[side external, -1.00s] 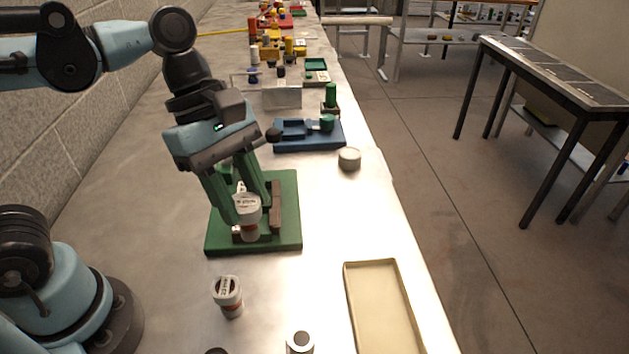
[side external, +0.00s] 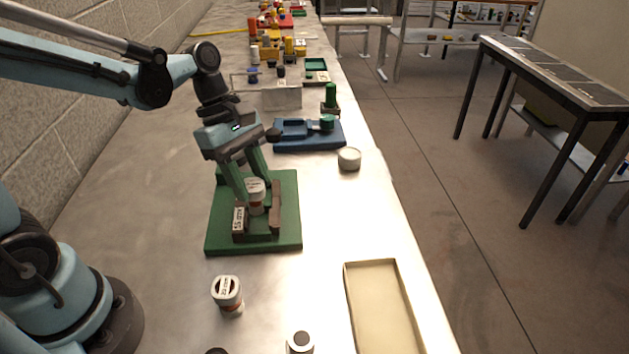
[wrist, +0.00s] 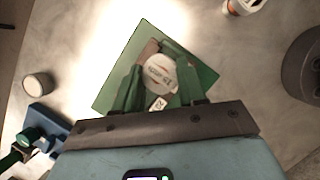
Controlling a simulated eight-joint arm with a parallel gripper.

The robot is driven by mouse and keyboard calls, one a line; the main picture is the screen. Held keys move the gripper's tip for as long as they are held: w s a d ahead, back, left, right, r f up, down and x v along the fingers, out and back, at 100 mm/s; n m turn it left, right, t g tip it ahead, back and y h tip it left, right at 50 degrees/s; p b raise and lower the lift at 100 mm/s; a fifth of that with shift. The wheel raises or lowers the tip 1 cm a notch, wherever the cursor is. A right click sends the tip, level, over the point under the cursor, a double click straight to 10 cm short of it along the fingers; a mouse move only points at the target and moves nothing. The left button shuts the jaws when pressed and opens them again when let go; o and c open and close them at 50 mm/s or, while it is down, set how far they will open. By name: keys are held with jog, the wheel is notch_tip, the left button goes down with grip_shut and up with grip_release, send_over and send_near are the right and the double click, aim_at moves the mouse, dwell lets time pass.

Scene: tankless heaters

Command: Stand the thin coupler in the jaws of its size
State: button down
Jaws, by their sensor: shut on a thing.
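A white coupler with a reddish-brown band (side external: 256,194) is upright between the brown jaws of the green fixture (side external: 222,215). Its round, printed white top also shows in the wrist view (wrist: 160,74). The jaw block (side external: 239,220) on the left carries a white size label, and the other brown jaw (side external: 276,212) is on the right. My gripper (side external: 253,186) has its green fingers shut on this coupler from above. A second coupler (side external: 228,295), white with a reddish band, stands on the bench in front of the green fixture. Whether the held coupler touches the fixture's floor is hidden.
A cream tray (side external: 347,290) lies at the front right. A short ring-topped cylinder (side external: 300,342) stands at the front edge. A blue fixture (side external: 290,133) and a round pale cup (side external: 349,158) are behind. Bench right of the green fixture is clear.

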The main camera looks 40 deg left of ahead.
aim_at(252, 196)
jog(key=shift+f, duration=1.9)
jog(key=shift+f, duration=0.2)
jog(key=c, duration=0.6)
grip_release()
jog(key=shift+c, duration=0.2)
jog(key=shift+r, duration=0.1)
jog(key=v, duration=1.2)
jog(key=f+m+t+y, duration=0.1)
jog(key=m+t, duration=0.1)
jog(key=m, duration=0.4)
jog(key=s+f+m+t+y, duration=0.1)
jog(key=m+t+y, duration=0.1)
jog(key=m, duration=0.4)
jog(key=s+f+m+t+y, duration=0.1)
jog(key=f+m+t, duration=0.1)
jog(key=m, duration=0.4)
jog(key=shift+s+t, duration=0.1)
jog(key=shift+t, duration=0.5)
